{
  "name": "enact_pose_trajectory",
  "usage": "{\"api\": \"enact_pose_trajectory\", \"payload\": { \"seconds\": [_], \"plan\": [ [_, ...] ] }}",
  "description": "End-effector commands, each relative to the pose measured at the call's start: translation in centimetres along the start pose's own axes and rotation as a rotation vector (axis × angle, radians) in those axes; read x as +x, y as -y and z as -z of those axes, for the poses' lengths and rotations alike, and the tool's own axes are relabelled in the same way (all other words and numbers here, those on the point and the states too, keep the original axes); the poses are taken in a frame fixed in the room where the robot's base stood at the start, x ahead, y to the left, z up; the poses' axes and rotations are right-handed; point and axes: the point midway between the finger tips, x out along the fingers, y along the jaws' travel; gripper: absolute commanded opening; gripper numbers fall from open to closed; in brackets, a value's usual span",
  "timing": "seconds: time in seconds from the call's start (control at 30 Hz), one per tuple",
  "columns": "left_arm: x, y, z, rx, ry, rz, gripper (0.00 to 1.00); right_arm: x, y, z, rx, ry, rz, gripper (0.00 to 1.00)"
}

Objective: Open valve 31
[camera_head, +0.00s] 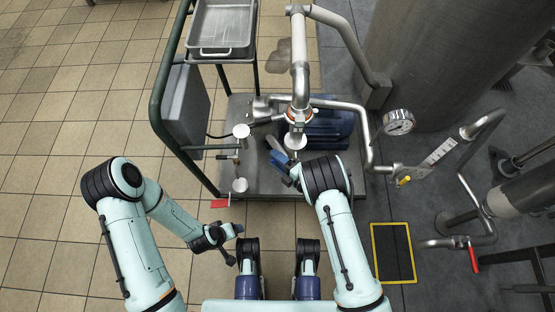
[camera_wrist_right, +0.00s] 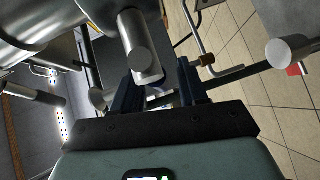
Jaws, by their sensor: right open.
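No number 31 is readable, so I cannot tell which fitting is valve 31. My right gripper (camera_head: 279,154) is open at the pipework over the cart, beside a vertical steel pipe with a round end cap (camera_head: 296,142). In the right wrist view the gripper (camera_wrist_right: 157,80) has its two dark fingers apart, with a capped steel cylinder (camera_wrist_right: 145,62) in front of and partly between them. I cannot tell whether they touch. A red piece (camera_head: 220,203) sits low beside another round cap (camera_head: 240,185). My left gripper (camera_head: 225,234) hangs over the tiled floor, holding nothing visible.
A cart (camera_head: 235,108) with a green rail and a steel tray (camera_head: 222,27) stands ahead. A blue motor-like unit (camera_head: 325,130) is behind the right gripper. A gauge (camera_head: 398,122), a yellow handle (camera_head: 404,181) and a red handle (camera_head: 473,258) are at right. Tiled floor at left is clear.

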Motion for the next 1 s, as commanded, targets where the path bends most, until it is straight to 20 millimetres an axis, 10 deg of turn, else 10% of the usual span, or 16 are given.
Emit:
{"api": "enact_pose_trajectory", "payload": {
  "seconds": [0.27,0.43,1.0],
  "plan": [
    [0.03,0.02,0.16,0.0,-0.005,0.0,0.77,0.22,0.01,0.01,0.0,0.0,0.001,0.43],
    [0.03,0.01,0.15,0.0,-0.004,0.0,0.77,0.2,0.01,0.0,0.0,0.0,0.001,0.0],
    [0.82,0.28,1.07,-0.002,-0.032,0.002,0.77,-0.04,-0.62,-0.13,0.095,-0.021,-0.092,0.0]
  ]
}}
